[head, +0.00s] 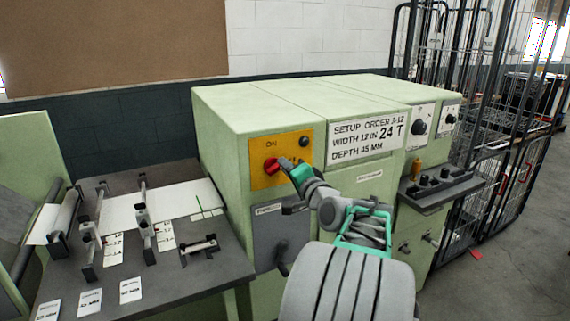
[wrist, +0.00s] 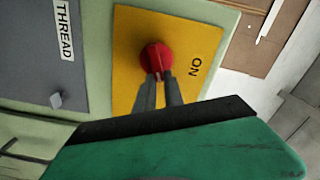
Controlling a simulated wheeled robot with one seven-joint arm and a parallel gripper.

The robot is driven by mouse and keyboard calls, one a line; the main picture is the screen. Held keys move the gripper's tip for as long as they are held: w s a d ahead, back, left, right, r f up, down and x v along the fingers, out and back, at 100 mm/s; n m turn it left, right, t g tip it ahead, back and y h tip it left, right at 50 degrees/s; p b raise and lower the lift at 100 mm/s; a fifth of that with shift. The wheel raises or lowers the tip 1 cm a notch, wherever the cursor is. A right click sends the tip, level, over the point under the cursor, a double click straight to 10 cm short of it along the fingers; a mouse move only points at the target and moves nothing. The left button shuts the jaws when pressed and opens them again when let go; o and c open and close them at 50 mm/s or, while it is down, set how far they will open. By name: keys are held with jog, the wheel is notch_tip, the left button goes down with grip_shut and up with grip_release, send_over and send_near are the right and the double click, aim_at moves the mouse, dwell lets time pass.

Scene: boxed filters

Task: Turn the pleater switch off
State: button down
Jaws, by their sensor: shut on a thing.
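The pleater switch is a red rotary knob (head: 271,166) on a yellow plate (head: 262,148) at the front of the green machine (head: 222,140). In the wrist view the red knob (wrist: 157,58) sits on the yellow plate (wrist: 125,85), with the word ON printed to its right. My gripper (wrist: 160,78) has its two dark fingers closed on the near edge of the knob's raised grip. In the head view my gripper (head: 284,164) reaches the plate from the right and hides part of it, including any label there.
A dark round knob (head: 304,141) is on the plate's upper right. A setup sign (head: 365,143) is right of it. A grey panel (head: 268,235) lies below, and a worktable (head: 215,262) with paper strips and clamps stands left. A wire cage (head: 510,150) is at right.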

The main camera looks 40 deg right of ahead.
jog(key=m+p, duration=0.1)
jog(key=m, duration=0.1)
jog(key=f+m+p, duration=0.1)
jog(key=m, duration=0.1)
jog(key=shift+d+m, duration=0.1)
jog(key=shift+m, duration=0.3)
dwell(0.4)
jog(key=c, duration=1.4)
grip_release()
jog(key=shift+c, duration=0.2)
jog(key=shift+s, duration=0.1)
jog(key=b+v, duration=0.1)
jog(key=v, duration=0.6)
jog(key=shift+s, duration=0.3)
